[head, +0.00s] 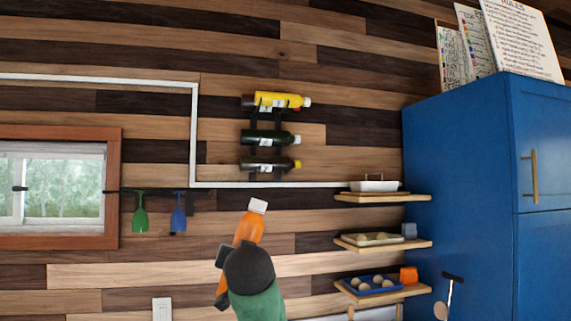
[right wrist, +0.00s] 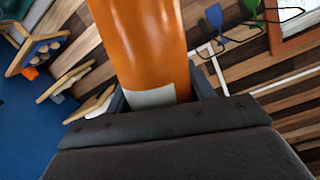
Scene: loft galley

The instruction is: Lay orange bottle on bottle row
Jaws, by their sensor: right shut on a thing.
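The orange bottle (head: 248,228) with a white cap is held tilted in my right gripper (head: 228,262), in front of the plank wall. In the right wrist view the orange bottle (right wrist: 145,45) fills the middle, with a pale label band near the jaws of my right gripper (right wrist: 155,98). The bottle row is a dark wall rack (head: 253,120) above the held bottle. A yellow bottle (head: 272,100), a dark green bottle (head: 268,138) and a dark bottle with a yellow cap (head: 262,163) lie on it, one above another. My left gripper is not in view.
A blue cabinet (head: 455,170) stands at the right. Several wooden shelves (head: 385,244) with trays jut out beside it. Green (head: 140,215) and blue (head: 178,215) utensils hang from a rail at the left, near a window (head: 55,195).

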